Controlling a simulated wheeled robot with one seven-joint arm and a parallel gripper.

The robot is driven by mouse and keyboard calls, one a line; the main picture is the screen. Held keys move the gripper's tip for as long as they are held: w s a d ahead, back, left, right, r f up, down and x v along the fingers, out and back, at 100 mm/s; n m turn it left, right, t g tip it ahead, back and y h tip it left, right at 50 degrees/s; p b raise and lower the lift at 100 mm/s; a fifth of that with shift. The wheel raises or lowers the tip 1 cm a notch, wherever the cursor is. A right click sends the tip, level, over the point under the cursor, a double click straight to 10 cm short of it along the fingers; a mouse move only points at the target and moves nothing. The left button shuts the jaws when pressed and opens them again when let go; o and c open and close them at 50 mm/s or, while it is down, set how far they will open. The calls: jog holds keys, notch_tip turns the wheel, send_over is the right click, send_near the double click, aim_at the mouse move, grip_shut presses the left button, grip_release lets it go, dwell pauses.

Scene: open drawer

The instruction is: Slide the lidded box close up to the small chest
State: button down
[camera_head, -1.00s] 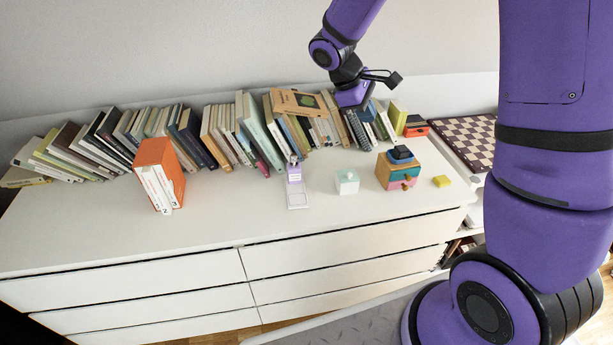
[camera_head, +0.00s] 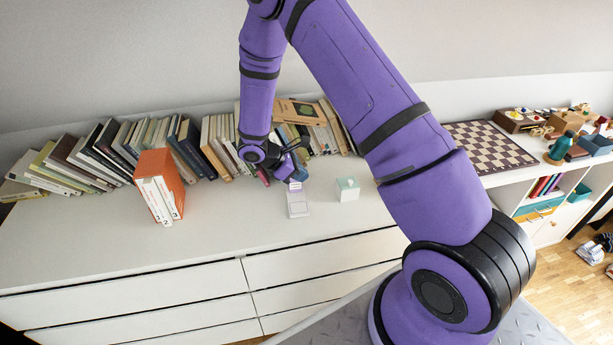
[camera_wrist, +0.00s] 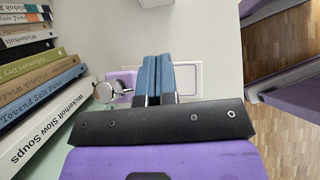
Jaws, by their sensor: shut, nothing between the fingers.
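The lidded box (camera_head: 347,189) is a small white cube with a green-topped lid, standing upright on the white dresser top. A white edge at the top of the wrist view (camera_wrist: 155,3) looks like its side. My gripper (camera_head: 300,174) is to the left of the box, low over the dresser and apart from it. Its blue fingers are together and empty in the wrist view (camera_wrist: 165,77). The small chest is almost wholly hidden behind my arm, to the right of the box.
A purple and white stand (camera_head: 297,205) is close below my gripper. A row of leaning books (camera_head: 215,140) runs along the back, and an orange holder (camera_head: 160,187) stands at left. A chessboard (camera_head: 490,147) lies at right. The dresser front is clear.

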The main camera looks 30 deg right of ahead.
aim_at(339, 188)
jog(key=x, duration=0.8)
jog(key=shift+s, duration=0.1)
jog(key=d, duration=0.3)
jog(key=shift+s+d+f, duration=0.1)
jog(key=shift+s, duration=0.3)
jog(key=shift+s+d, duration=0.15)
jog(key=shift+d, duration=0.35)
jog(key=d, duration=0.2)
jog(key=s+d, duration=0.1)
jog(key=d, duration=0.2)
jog(key=s+d, duration=0.1)
jog(key=d, duration=0.2)
jog(key=shift+s+d, duration=0.2)
jog(key=shift+a, duration=0.1)
